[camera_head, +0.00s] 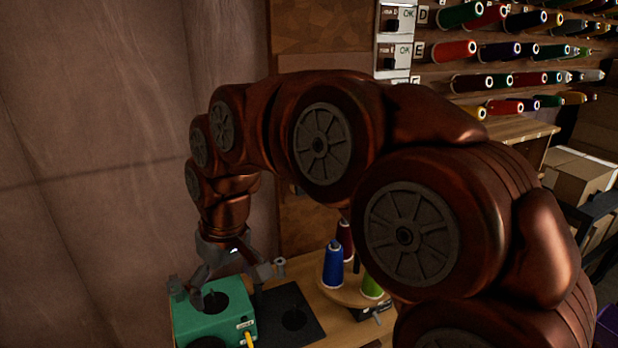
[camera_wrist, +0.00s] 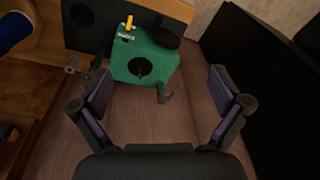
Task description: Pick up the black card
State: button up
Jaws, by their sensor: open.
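My gripper (camera_head: 236,277) is open, pointing down above a green box in the head view. Its two spread fingers show in the wrist view (camera_wrist: 162,98) with nothing between them. I cannot clearly make out a black card. A flat dark square panel (camera_head: 282,303) with a round dark spot lies just right of the green box (camera_head: 206,318) in the head view. It also shows at the top left of the wrist view (camera_wrist: 88,40). The green box (camera_wrist: 140,52) has a round dark opening, a yellow piece and a dark bracket, and lies beyond my fingertips.
Blue (camera_head: 333,267) and green (camera_head: 371,287) thread cones stand on a round wooden stand right of the panel. A large black surface (camera_wrist: 262,70) fills the wrist view's right side. Several spools (camera_head: 480,85) line the back wall. A brown wall (camera_head: 90,160) is at left.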

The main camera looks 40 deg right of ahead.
jog(key=w+d+r+m+t+b, duration=0.1)
jog(key=w+d+r+t+b, duration=0.3)
jog(key=w+d, duration=1)
jog(key=w+d+r+m+h, duration=0.2)
jog(key=d+m+h, duration=0.15)
jog(key=d, duration=2.15)
jog(key=shift+t+y, duration=0.25)
jog(key=shift+t, duration=0.15)
jog(key=shift+p+x, duration=1.55)
jog(key=shift+x, duration=2.55)
jog(key=c, duration=0.7)
jog(key=shift+r, duration=0.15)
